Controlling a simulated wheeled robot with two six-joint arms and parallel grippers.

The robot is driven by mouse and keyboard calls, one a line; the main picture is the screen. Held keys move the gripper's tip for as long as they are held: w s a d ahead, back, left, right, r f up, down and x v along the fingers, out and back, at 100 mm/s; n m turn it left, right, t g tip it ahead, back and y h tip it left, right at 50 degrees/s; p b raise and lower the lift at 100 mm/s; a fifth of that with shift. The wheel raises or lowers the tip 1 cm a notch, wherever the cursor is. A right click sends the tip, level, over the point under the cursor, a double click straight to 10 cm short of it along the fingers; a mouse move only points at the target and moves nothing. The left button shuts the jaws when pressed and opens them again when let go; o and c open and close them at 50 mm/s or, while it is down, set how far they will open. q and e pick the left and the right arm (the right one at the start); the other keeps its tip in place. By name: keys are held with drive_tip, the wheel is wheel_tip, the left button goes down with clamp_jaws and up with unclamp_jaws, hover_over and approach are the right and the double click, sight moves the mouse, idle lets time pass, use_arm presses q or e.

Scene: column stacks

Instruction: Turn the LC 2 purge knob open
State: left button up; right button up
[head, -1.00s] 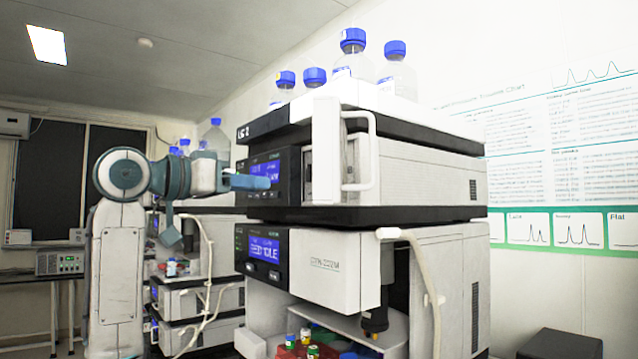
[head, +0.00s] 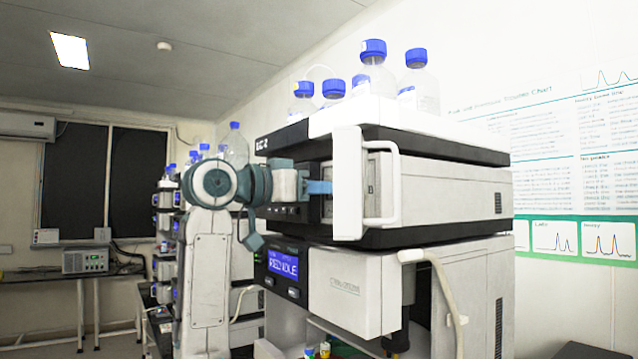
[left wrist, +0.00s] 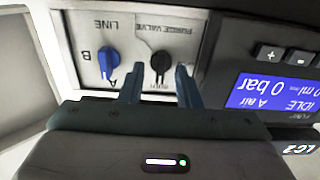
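The LC 2 stack (head: 440,190) stands in the middle of the head view. In the left wrist view, turned upside down, its panel shows a black purge valve knob (left wrist: 160,64) beside a blue LINE knob (left wrist: 109,60) marked A and B. My left gripper (left wrist: 159,72) is open, one blue finger on each side of the black knob in the picture; I cannot tell whether they touch it. In the head view the left gripper (head: 320,187) is at the panel's front, and the purge knob is hidden. My right gripper is not in view.
A white open door (head: 348,185) with a handle (head: 396,180) stands just right of the gripper. A blue display (left wrist: 262,95) reads IDLE and 0 bar. Blue-capped bottles (head: 373,75) stand on top. A lower module (head: 350,285) is below.

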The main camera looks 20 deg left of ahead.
use_arm(q)
drive_tip(key=shift+c, duration=0.2)
clamp_jaws()
